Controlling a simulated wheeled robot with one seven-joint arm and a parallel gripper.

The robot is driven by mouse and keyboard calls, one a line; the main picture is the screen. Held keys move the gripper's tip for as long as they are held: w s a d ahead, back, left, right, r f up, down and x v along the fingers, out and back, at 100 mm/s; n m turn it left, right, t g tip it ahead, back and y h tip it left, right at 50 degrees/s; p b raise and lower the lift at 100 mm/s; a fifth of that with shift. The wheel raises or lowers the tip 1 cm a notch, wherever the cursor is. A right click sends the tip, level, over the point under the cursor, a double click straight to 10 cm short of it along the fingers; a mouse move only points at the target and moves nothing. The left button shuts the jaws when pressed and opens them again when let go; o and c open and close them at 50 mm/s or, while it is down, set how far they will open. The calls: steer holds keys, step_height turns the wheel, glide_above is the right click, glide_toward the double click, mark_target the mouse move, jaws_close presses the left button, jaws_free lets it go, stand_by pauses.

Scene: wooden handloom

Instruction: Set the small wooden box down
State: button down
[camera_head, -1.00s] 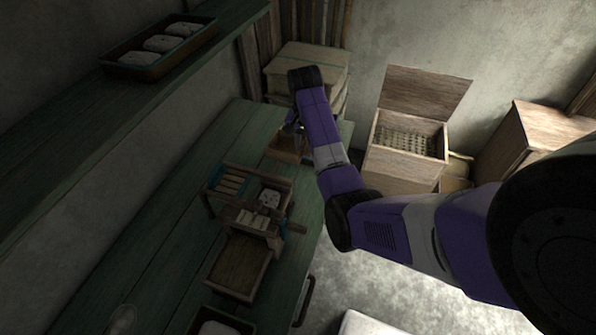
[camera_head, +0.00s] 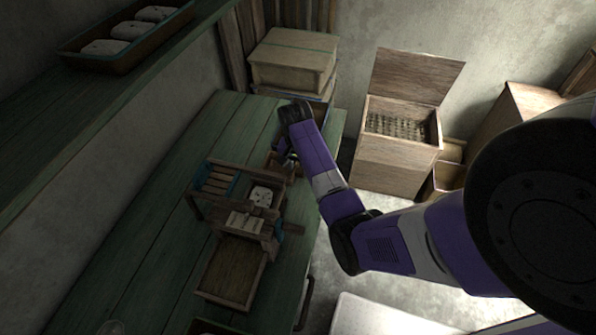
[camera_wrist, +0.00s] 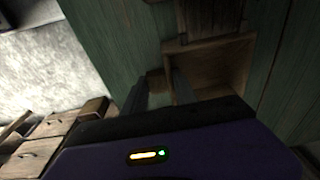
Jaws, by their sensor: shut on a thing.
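The small wooden box (camera_wrist: 221,66) is open-topped and looks empty in the wrist view. My gripper (camera_wrist: 158,92) is shut on its near left wall, with one finger inside the box and one outside. In the head view the box (camera_head: 273,161) shows only partly beside my gripper (camera_head: 291,160), which hides some of it. It is over the green table (camera_head: 190,135), just behind the handloom (camera_head: 215,184). I cannot tell whether its base touches the table.
A wooden tray (camera_head: 232,270) lies at the loom's front. Stacked boxes (camera_head: 292,60) stand behind the table, and an open-lidded crate (camera_head: 396,165) stands to the right. A shelf above the left side holds a tray (camera_head: 128,45). The table's left side is clear.

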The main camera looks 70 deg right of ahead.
steer(key=shift+r, duration=0.1)
steer(key=c, duration=1)
jaws_free()
steer(key=shift+o, duration=0.2)
step_height(320, 180, up, 12)
steer(key=a, duration=0.1)
steer(key=shift+a, duration=0.3)
